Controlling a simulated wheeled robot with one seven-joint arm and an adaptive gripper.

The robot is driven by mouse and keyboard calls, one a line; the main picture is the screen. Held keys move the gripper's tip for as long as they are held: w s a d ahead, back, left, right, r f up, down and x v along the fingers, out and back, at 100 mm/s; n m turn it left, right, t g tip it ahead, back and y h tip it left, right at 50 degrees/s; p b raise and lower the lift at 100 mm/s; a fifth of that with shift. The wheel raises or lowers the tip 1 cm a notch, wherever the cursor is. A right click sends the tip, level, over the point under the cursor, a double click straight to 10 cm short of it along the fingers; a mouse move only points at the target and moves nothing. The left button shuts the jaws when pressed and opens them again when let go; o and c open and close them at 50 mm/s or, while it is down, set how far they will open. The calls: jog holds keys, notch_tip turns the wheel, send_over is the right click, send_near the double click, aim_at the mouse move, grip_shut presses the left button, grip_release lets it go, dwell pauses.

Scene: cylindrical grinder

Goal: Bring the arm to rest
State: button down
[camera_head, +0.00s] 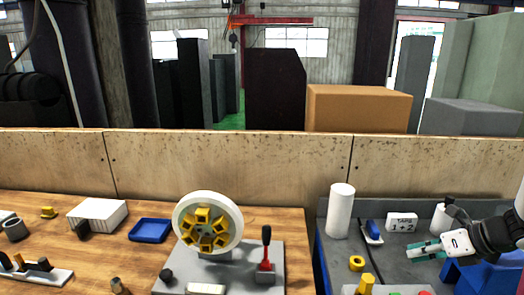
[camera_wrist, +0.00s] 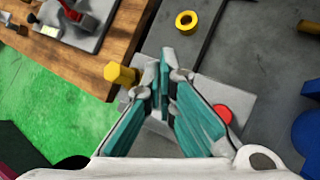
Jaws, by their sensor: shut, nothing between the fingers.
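My gripper (camera_head: 414,255) is at the right of the head view, above the grey bench top, with the arm reaching in from the right edge. In the wrist view my gripper (camera_wrist: 165,60) has its teal-sided fingers drawn together at the tips, with nothing between them. Below the fingers is a grey plate (camera_wrist: 240,105) with a red button (camera_wrist: 222,113) and a yellow knob (camera_wrist: 120,74). The fingers hide part of this plate. I cannot tell the exact gap between gripper and plate.
A white cylinder (camera_head: 341,210), a "TAPE 1+2" block (camera_head: 402,222), a yellow ring (camera_head: 357,263) and a blue block (camera_head: 480,275) stand on the grey bench. A wheel fixture (camera_head: 208,224) with a red lever (camera_head: 266,250) and a blue tray (camera_head: 151,230) are on the wooden table.

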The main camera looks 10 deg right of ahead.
jog(key=s+a+r+n+g, duration=0.2)
jog(key=a+r+n, duration=0.5)
jog(key=a+n, duration=0.3)
jog(key=s+a+r+n+g, duration=0.2)
jog(key=a+r+n, duration=0.55)
jog(key=a, duration=0.35)
jog(key=s+a+r+n+t+h, duration=0.1)
jog(key=s+a+r+n+h, duration=0.1)
jog(key=s+n, duration=0.4)
jog(key=s+a+r+n+t+h, duration=0.1)
jog(key=s+a+n, duration=0.4)
jog(key=n, duration=0.7)
notch_tip(320, 180, up, 2)
jog(key=shift+s+h, duration=0.5)
jog(key=shift+h, duration=0.3)
jog(key=shift+a, duration=0.1)
